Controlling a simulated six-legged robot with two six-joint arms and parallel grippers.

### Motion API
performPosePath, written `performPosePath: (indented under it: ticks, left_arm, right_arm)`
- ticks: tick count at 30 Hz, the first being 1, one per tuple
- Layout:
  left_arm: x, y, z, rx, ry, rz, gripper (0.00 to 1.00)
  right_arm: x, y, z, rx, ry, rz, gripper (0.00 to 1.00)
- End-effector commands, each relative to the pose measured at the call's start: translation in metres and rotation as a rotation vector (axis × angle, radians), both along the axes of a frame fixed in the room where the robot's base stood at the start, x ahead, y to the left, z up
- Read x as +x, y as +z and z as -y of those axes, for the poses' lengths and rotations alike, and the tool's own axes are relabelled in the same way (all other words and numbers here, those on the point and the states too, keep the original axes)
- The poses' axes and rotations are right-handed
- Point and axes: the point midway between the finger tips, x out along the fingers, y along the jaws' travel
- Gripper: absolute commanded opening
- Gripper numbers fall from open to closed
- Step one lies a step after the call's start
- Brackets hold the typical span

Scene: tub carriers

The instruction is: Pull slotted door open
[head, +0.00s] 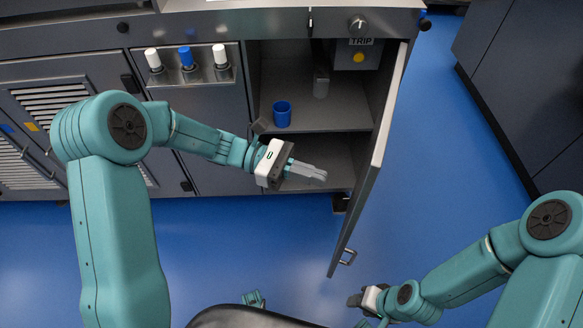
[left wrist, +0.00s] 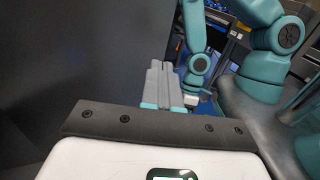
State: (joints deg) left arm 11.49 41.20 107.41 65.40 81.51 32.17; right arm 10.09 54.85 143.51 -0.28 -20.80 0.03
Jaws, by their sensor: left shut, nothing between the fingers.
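A grey cabinet door (head: 372,165) stands swung wide open at the right of an open compartment, seen nearly edge-on. A small bar handle (head: 347,257) is near its free lower end. Its outer face is hidden, so I cannot tell if it has slots. Louvred slotted panels (head: 50,103) sit closed at the left. My left gripper (head: 318,174) is shut and empty, in front of the compartment and left of the open door, apart from the handle. Its closed fingers show in the left wrist view (left wrist: 160,82). My right gripper (head: 358,300) is low, below the handle; its fingers are unclear.
A blue cup (head: 282,114) and a grey bottle-like item (head: 321,82) stand on the compartment's shelf (head: 335,120). A box marked TRIP (head: 357,57) hangs above. White and blue capped items (head: 187,58) sit in a rack at left. Blue floor (head: 440,150) is clear right of the door.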

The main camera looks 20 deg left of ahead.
Motion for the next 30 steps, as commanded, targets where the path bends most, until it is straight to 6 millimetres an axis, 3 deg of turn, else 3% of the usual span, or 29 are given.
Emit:
performPosePath:
  ticks: [3,10,30]
  left_arm:
    - [-0.003,-0.001,0.026,0.000,-0.005,0.000,0.00]
    - [-0.005,-0.001,0.057,0.001,-0.004,0.001,0.00]
    - [-0.006,0.000,0.073,0.000,-0.003,0.002,0.00]
  right_arm:
    - [0.000,-0.005,0.000,0.000,0.000,0.000,0.43]
    - [0.000,-0.011,0.000,0.000,0.000,0.000,0.43]
    - [0.000,-0.012,0.000,0.000,0.000,0.000,0.43]
